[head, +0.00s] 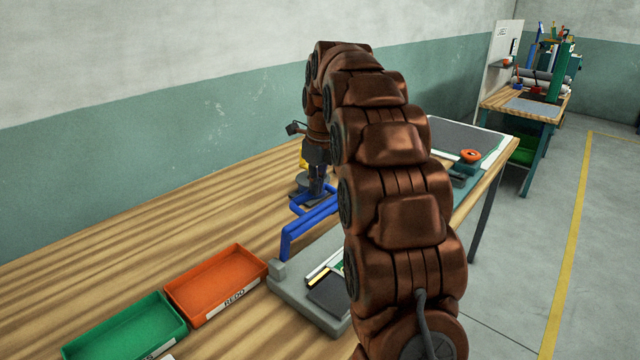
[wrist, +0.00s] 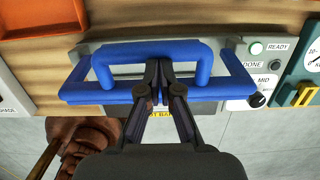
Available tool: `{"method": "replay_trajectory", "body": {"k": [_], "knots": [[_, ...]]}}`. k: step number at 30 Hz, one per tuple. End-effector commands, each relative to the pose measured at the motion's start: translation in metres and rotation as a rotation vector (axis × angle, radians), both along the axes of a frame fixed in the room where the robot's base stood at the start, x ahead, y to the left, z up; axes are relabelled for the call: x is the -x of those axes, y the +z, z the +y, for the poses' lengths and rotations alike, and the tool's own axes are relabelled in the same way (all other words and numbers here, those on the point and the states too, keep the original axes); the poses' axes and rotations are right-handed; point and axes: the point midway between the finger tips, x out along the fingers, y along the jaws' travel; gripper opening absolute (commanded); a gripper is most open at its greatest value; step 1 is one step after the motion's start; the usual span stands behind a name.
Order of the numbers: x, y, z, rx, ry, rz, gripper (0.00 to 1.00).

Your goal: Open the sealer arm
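The sealer has a grey base (head: 290,291) on the wooden bench and a blue tubular arm (head: 312,220). In the wrist view the blue arm (wrist: 115,92) spans the middle, with a raised blue handle loop (wrist: 115,52) on it. My gripper (wrist: 159,64) has its dark fingers side by side and almost together, with no clear object clamped between them. The fingers cross over the lower blue bar, and their tips reach the underside of the handle's upper bar. Whether they touch it I cannot tell. In the head view my arm hides part of the sealer.
An orange REDO tray (head: 217,283) and a green tray (head: 126,329) stand left of the sealer. A panel (wrist: 258,74) with a READY light, DONE light and dial is at right in the wrist view. A gauge (wrist: 313,58) is beside it.

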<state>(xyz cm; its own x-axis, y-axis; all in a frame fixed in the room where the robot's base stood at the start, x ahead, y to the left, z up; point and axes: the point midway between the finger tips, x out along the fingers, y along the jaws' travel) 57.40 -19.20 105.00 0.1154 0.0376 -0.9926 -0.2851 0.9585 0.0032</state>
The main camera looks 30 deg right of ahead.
Motion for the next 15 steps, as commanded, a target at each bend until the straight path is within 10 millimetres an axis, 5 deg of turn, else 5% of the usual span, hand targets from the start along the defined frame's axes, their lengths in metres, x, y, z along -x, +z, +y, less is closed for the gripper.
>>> {"method": "replay_trajectory", "body": {"k": [15], "knots": [[-0.0075,0.0002,0.006,-0.002,0.01,-0.016,0.0]]}}
